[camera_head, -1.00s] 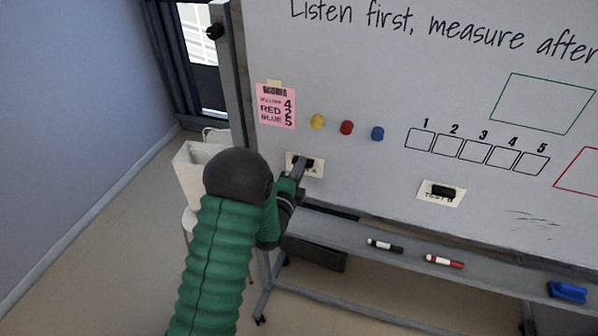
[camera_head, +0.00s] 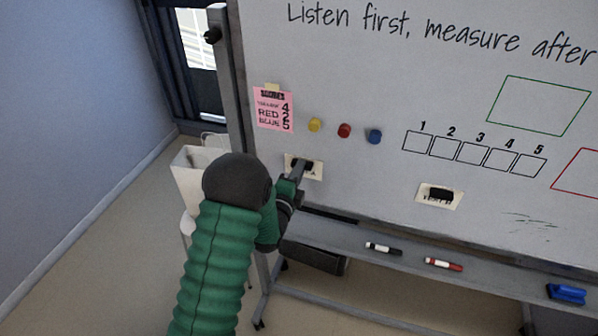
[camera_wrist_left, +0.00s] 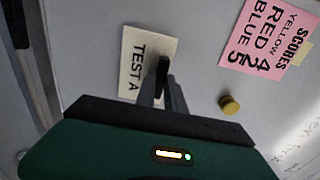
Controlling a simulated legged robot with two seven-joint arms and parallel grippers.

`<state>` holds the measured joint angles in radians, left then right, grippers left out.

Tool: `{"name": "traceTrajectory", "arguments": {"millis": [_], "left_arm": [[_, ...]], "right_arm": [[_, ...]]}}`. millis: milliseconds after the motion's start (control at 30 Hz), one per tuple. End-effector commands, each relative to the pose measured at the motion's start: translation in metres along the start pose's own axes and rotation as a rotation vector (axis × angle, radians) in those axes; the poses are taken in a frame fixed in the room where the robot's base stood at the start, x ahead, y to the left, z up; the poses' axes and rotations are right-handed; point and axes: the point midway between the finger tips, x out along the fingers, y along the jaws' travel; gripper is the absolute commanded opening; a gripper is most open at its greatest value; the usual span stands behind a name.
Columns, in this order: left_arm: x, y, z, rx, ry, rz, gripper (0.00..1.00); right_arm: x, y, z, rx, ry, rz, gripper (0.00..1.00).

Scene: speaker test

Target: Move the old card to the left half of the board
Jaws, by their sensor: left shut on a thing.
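A cream card marked TEST A (camera_head: 315,172) is on the whiteboard's lower left, tilted in the left wrist view (camera_wrist_left: 137,55). My left gripper (camera_head: 299,167) is at this card, its fingers shut on a small black piece (camera_wrist_left: 163,68) on the card's face. A second cream card (camera_head: 427,199), its print too small to read, is further right with a black block (camera_head: 441,194) on it. A pink scores card (camera_head: 272,108) is at upper left. I cannot tell which is the old card. My right gripper is not in view.
The whiteboard (camera_head: 380,60) has yellow (camera_head: 314,125), red (camera_head: 344,130) and blue (camera_head: 375,136) magnets and numbered boxes (camera_head: 474,153). Its tray (camera_head: 405,265) holds a black marker (camera_head: 383,249), a red marker (camera_head: 443,264) and a blue eraser (camera_head: 566,293).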

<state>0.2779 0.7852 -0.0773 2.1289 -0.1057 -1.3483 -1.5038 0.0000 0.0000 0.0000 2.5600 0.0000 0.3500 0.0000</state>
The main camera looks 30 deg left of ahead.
Motion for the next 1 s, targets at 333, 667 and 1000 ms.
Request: {"name": "traceTrajectory", "arguments": {"millis": [333,667,1000], "left_arm": [[0.0030,-0.0003,0.0001,0.000,0.000,0.000,0.00],[0.0028,-0.0002,0.0001,0.000,0.000,0.000,0.39],[0.0030,0.0001,0.0001,0.000,0.000,0.000,0.57]], "right_arm": [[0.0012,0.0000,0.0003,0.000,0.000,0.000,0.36],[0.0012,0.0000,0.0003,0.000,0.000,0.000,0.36],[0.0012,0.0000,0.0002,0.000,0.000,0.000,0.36]]}}
